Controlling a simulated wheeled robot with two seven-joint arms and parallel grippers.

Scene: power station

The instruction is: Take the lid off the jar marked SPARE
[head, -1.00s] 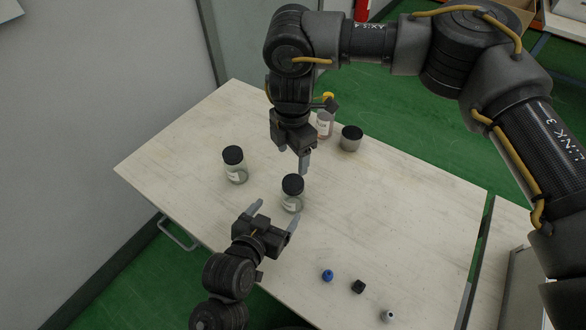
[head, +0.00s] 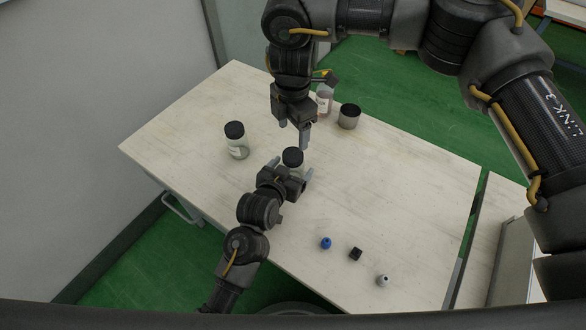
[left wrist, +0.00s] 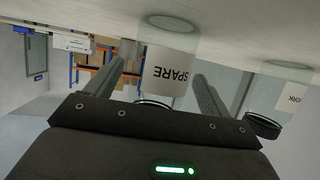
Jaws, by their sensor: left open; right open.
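The jar marked SPARE (left wrist: 172,70) shows upside down in the left wrist view, clear with a white label, between the two fingers of my left gripper (left wrist: 172,95). In the head view it is the clear jar with a black lid (head: 292,155) near the table's middle; its lid is on. My left gripper (head: 292,170) is open, with a finger on each side of this jar; whether they touch it I cannot tell. My right gripper (head: 296,134) is open and empty, pointing down just above and behind the lid. The left gripper hides the jar's lower part.
A pinkish container (head: 324,101) and a grey cup (head: 349,117) stand behind right. Small blue (head: 326,243), black (head: 355,254) and grey (head: 383,280) pieces lie at front right.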

